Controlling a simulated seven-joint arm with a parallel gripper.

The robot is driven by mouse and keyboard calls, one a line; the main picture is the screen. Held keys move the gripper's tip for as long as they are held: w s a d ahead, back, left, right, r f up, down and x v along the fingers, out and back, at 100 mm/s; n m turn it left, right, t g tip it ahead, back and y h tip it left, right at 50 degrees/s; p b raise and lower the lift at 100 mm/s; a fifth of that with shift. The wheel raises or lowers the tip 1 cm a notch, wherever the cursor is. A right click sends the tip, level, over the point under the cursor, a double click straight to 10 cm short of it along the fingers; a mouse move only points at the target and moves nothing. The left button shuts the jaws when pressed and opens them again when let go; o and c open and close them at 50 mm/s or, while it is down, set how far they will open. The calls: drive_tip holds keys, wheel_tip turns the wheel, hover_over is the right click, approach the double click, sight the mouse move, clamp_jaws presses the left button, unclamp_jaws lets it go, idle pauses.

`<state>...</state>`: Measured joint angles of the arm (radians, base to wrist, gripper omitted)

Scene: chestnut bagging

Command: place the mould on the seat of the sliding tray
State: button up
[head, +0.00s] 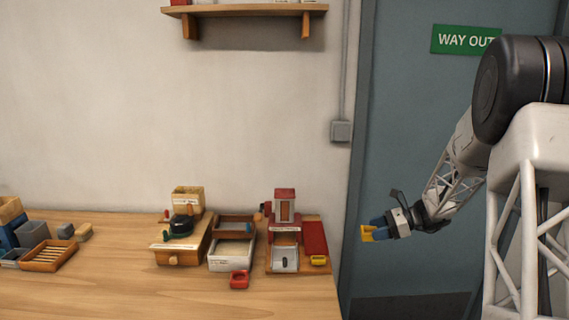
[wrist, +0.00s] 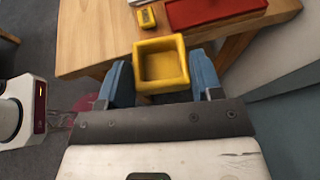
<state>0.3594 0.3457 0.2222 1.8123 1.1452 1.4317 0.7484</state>
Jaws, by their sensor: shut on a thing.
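My gripper (head: 371,234) is shut on a yellow, hollow, square-framed piece, which I take as the mould (head: 367,233). In the wrist view the mould (wrist: 161,85) sits between the blue fingertips (wrist: 162,88), with its open top facing the camera. It is held in the air, to the right of the table's right edge in the head view. On the table's right end is a red tower station (head: 285,225) on a wooden base, with a pale tray-like part (head: 285,259) low at its front. I cannot tell for sure which part is the sliding tray or its seat.
A red ramp (head: 314,240) and a small yellow piece (head: 318,260) lie right of the tower. A white-fronted box (head: 231,255), a red hollow piece (head: 239,279) and a wooden stand (head: 178,250) are further left. The table's front middle (head: 130,290) is clear.

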drive_tip(key=s+d+r+m+t+h, duration=0.1)
drive_tip(key=d+r+m+t+h, duration=0.35)
drive_tip(key=d, duration=1.05)
drive_tip(key=s+d+r+m+t+h, duration=0.1)
drive_tip(key=d+m+t+h, duration=0.4)
drive_tip(key=d, duration=1)
drive_tip(key=s+d+r+m+t+h, duration=0.1)
drive_tip(key=d+r+m+t+h, duration=0.15)
drive_tip(key=d+m+h, duration=0.9)
drive_tip(key=w+a+f+n+y, duration=0.3)
drive_tip(key=w+a+f+y, duration=0.25)
drive_tip(key=a+f, duration=0.5)
drive_tip(key=w+a+f+n+y, duration=0.45)
drive_tip(key=w+a+f, duration=0.25)
drive_tip(key=a+f, duration=0.4)
drive_tip(key=s+a+f+n+g+y, duration=0.1)
drive_tip(key=a+f+y, duration=0.1)
drive_tip(key=a+f, duration=1)
drive_tip(key=a+f+n+g+y, duration=0.1)
drive_tip(key=a+f+n+y, duration=0.1)
drive_tip(key=a+f, duration=1)
drive_tip(key=a, duration=0.8)
drive_tip(key=shift+s, duration=0.35)
